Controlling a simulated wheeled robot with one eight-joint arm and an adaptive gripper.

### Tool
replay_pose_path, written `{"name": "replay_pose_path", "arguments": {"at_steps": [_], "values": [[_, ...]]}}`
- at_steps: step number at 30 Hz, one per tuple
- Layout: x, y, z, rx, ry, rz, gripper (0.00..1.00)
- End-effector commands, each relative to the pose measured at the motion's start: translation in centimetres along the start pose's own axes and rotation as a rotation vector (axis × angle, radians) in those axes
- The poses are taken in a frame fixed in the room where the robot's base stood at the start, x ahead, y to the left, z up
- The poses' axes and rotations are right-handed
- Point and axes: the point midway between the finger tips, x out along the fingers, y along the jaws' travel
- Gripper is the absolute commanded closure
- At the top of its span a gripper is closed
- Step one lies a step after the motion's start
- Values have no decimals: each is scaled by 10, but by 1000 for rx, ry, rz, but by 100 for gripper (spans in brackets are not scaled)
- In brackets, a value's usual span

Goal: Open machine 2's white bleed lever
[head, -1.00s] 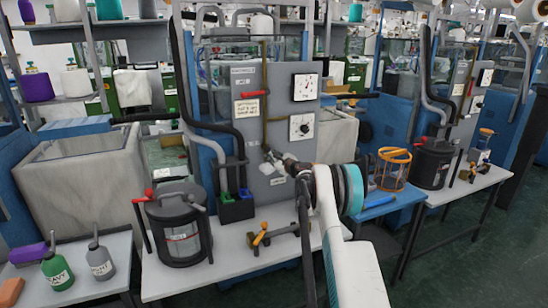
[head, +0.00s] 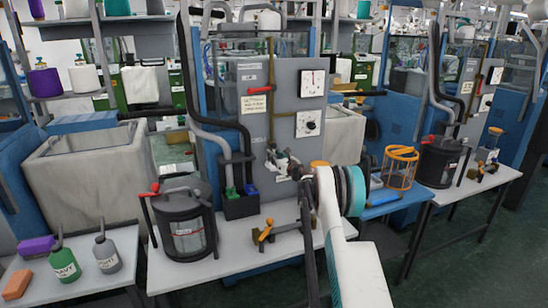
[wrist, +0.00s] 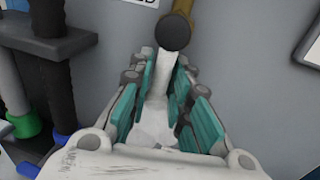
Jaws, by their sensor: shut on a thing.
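The white bleed lever (wrist: 163,85) hangs from a dark round pivot at the foot of a brass pipe (wrist: 183,8) in the wrist view. It points down the picture between my gripper's teal pads. My gripper (head: 283,164) is at the lower part of the grey machine panel (head: 283,125) in the head view, shut on the lever. The lever's lower end is hidden between the fingers, and the lever is too small to make out clearly in the head view. I cannot read a machine number on the panel.
A red-handled valve (head: 259,90) is higher on the brass pipe. Dark hoses (wrist: 55,75) run left of my gripper. A lidded pot (head: 186,222) and a brass-coloured tool (head: 264,232) stand on the white table (head: 225,262) below. An orange wire basket (head: 400,165) is at right.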

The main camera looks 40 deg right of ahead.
Motion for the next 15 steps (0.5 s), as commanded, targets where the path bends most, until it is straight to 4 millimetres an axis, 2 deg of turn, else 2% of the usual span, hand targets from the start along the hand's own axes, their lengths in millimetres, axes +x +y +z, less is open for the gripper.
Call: {"name": "replay_pose_path", "arguments": {"at_steps": [11, 12, 13, 15], "values": [[-1, 0, -1, 2, 0, 0, 100], [-1, 0, -1, 2, 0, 0, 73], [-1, 0, -1, 2, 0, 0, 68], [0, 0, -1, 2, 0, 0, 68]]}}
